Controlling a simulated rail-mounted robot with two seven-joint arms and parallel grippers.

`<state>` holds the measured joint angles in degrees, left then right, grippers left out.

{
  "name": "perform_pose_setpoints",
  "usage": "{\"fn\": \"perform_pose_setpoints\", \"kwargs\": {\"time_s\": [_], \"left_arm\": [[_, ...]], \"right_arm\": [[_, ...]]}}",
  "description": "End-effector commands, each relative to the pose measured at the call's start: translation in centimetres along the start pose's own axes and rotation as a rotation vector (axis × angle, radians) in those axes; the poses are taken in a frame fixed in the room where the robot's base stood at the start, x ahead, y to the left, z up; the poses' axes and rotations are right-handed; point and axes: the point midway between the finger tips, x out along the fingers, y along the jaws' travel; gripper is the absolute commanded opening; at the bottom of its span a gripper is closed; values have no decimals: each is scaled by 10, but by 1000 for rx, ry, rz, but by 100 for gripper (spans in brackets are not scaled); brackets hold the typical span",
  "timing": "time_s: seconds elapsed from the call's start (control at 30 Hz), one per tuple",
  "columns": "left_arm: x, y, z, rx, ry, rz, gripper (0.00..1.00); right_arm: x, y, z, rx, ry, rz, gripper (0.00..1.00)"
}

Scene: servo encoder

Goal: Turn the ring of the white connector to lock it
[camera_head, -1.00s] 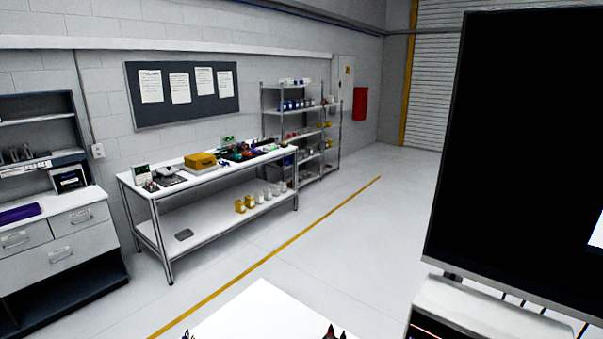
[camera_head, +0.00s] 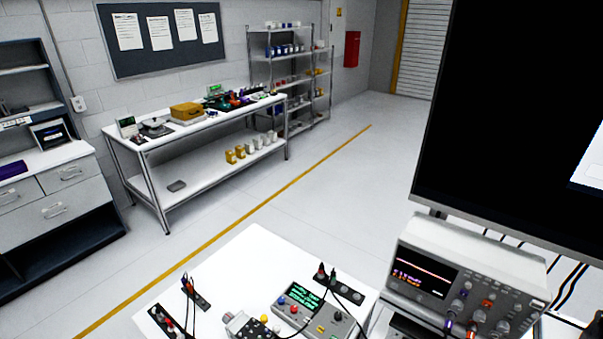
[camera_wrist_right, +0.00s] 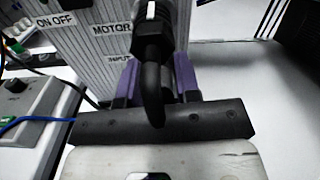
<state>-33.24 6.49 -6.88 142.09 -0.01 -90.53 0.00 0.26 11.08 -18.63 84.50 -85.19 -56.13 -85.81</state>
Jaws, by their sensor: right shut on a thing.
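In the right wrist view my right gripper (camera_wrist_right: 157,70) has its two purple fingers on either side of a black cable connector (camera_wrist_right: 153,48) and is shut on it. The connector carries a small white mark near its top, and its thick black cable bends down between the fingers. It stands against a ribbed grey panel (camera_wrist_right: 92,50) with labels reading "ON OFF", "MOTOR" and a partly hidden "INPUT". No plainly white connector or ring can be made out; the fingertips partly hide the join. My left gripper is in neither current view.
A grey box (camera_wrist_right: 40,105) with a knob and a blue wire lies left in the wrist view. In the head view a white table (camera_head: 250,262) holds a device with a green display (camera_head: 300,294) and dark socket strips; an oscilloscope (camera_head: 465,270) stands right, below a black monitor (camera_head: 505,120).

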Motion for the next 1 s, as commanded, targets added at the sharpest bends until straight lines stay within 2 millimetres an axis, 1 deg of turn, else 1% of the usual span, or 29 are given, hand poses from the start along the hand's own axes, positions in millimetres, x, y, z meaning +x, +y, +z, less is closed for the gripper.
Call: {"fn": "perform_pose_setpoints", "kwargs": {"time_s": [1.0], "left_arm": [[19,-3,7,11,-1,-9,0]], "right_arm": [[0,0,-1,252,0,0,15]]}}
